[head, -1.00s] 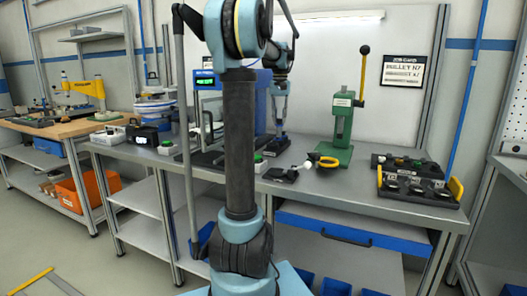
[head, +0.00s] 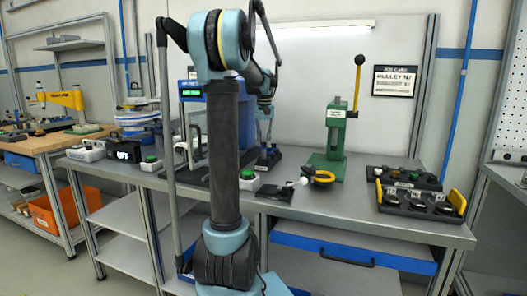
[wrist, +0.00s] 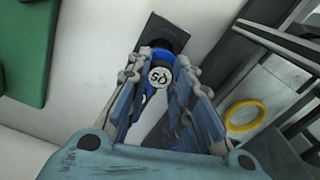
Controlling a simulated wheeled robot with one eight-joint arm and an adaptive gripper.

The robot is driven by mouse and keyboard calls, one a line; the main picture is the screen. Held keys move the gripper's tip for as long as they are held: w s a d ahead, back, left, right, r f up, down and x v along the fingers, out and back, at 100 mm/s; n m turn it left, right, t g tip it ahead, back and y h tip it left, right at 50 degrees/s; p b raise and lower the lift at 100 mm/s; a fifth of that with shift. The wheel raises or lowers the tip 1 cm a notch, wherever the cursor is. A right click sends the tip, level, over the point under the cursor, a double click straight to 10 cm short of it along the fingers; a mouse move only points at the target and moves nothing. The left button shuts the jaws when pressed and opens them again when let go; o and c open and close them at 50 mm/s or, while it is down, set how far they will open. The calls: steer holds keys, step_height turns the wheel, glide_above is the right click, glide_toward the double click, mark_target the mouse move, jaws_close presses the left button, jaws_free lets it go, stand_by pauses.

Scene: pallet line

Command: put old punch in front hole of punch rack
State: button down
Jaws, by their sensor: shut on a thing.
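My gripper (wrist: 158,85) is shut on a blue piece (wrist: 161,72) with a round white top marked with dark figures, seemingly the old punch. The piece stands between the fingertips over a dark square (wrist: 165,34) on the pale surface. I cannot tell whether it touches the square or hangs above it. In the head view my gripper (head: 268,157) is low over the back of the bench, right of the blue machine, and the held piece is too small to make out. I cannot tell for sure which thing is the punch rack.
A green lever press (head: 336,135) stands right of my gripper. A black tray with yellow handles (head: 405,207) is at the right.

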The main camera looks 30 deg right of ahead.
mark_target(264, 147)
step_height(264, 147, down, 3)
steer(key=shift+s+r, duration=0.1)
steer(key=shift+s+a+f, duration=0.1)
steer(key=shift+s+f, duration=0.15)
steer(key=shift+s, duration=0.05)
steer(key=shift+w+f, duration=0.1)
steer(key=shift+f, duration=0.2)
steer(key=shift+w+f, duration=0.3)
steer(key=shift+w, duration=0.2)
steer(key=c, duration=1.4)
jaws_free()
steer(key=shift+r, duration=0.1)
steer(key=shift+s+r, duration=0.1)
steer(key=shift+s, duration=0.05)
step_height(264, 147, up, 12)
steer(key=shift+r, duration=0.1)
